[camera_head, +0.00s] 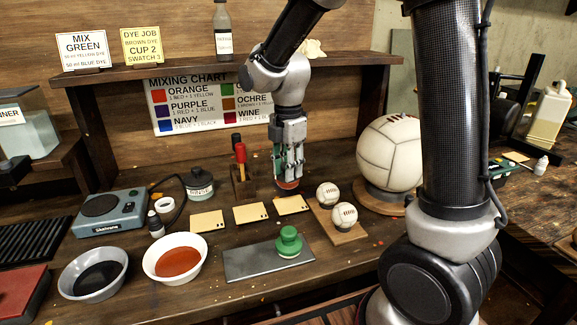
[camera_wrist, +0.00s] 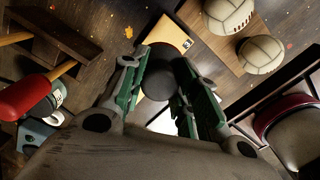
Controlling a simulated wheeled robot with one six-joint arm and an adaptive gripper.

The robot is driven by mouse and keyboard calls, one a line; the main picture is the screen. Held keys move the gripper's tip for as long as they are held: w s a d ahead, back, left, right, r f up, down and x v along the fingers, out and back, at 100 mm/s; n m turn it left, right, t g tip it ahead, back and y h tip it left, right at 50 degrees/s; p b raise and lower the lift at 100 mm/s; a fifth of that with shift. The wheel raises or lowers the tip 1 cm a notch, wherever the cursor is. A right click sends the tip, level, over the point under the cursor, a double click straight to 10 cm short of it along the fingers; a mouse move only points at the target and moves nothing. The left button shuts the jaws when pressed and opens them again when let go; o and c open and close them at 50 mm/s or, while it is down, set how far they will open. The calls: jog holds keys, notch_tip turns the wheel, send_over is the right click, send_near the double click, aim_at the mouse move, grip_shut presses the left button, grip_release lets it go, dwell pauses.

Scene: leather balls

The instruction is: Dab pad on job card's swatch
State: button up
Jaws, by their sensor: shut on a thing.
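My gripper (camera_head: 288,168) points down above the back of the bench, shut on a dark-knobbed pad (camera_head: 287,187) with a reddish-brown rim low on it. In the wrist view the pad (camera_wrist: 157,84) is a dark round shape between the green fingers; its underside is hidden. Three tan swatches lie in a row: left (camera_head: 207,221), middle (camera_head: 250,213) and right (camera_head: 291,204). The pad is above and just behind the right swatch, apart from it in the head view. The yellow job card (camera_head: 141,46) on the shelf reads brown dye, cup 2, swatch 3.
A bowl of dark dye (camera_head: 95,273) and a white bowl of orange-brown dye (camera_head: 178,258) stand front left. A green pad (camera_head: 289,241) sits on a metal plate (camera_head: 240,264). Two small balls (camera_head: 328,194) and a large ball (camera_head: 391,154) stand right of my gripper; a red-handled tool (camera_head: 240,155) stands left.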

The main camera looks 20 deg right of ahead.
aim_at(288, 187)
jog(key=shift+f, duration=2.9)
jog(key=shift+f, duration=0.4)
dwell(2.9)
jog(key=shift+r, duration=0.1)
jog(key=shift+r, duration=3.45)
